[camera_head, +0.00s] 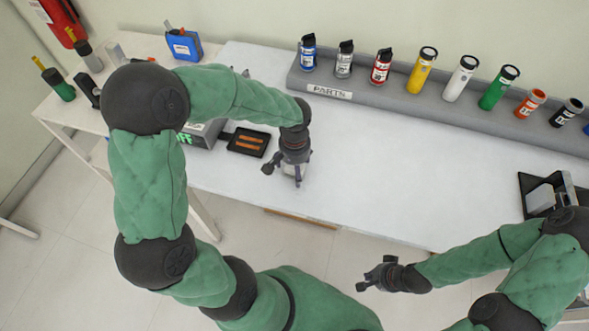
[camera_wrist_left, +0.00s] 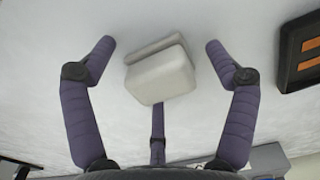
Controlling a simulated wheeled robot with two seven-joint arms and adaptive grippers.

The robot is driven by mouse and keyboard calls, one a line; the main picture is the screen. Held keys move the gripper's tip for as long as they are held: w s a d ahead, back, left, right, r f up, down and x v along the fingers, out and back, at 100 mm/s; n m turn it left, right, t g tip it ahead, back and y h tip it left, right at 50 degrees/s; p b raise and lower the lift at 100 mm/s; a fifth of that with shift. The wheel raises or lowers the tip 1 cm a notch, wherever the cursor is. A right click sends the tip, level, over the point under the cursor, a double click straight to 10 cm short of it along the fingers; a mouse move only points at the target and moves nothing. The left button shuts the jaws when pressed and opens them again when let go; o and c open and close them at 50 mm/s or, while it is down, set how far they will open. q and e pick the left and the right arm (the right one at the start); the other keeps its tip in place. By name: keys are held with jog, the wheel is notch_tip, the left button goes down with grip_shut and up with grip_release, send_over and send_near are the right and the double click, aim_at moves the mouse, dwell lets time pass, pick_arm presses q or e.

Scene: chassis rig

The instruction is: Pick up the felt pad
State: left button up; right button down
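A pale off-white block with rounded edges, which looks like the felt pad, lies on the white table in the left wrist view (camera_wrist_left: 162,78). A thin slab-like edge shows behind it. In the head view only a small pale part of it (camera_head: 292,170) shows under my left gripper (camera_head: 287,171). The left gripper points down at the table, and its fingers (camera_wrist_left: 160,46) are spread on either side of the block, with gaps on both sides. My right gripper (camera_head: 372,276) is off the table's front edge, empty, with its fingers apart.
A black tray with orange strips (camera_head: 248,141) lies just left of the left gripper. A grey PARTS rack (camera_head: 410,98) with several cans and bottles runs along the back. The table's middle (camera_head: 400,165) is clear.

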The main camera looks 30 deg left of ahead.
pick_arm(q)
jog(key=c, duration=1.3)
jog(key=shift+o, duration=0.2)
jog(key=shift+r, duration=0.6)
notch_tip(320, 180, up, 2)
jog(key=shift+r+p, duration=0.1)
jog(key=shift+p, duration=0.5)
jog(key=s+d+r+p, duration=0.4)
jog(key=s+d+r, duration=0.2)
jog(key=d+r, duration=0.3)
jog(key=d, duration=0.3)
jog(key=shift+s+d+r, duration=0.2)
jog(key=shift+s+r, duration=0.05)
jog(key=shift+r, duration=0.05)
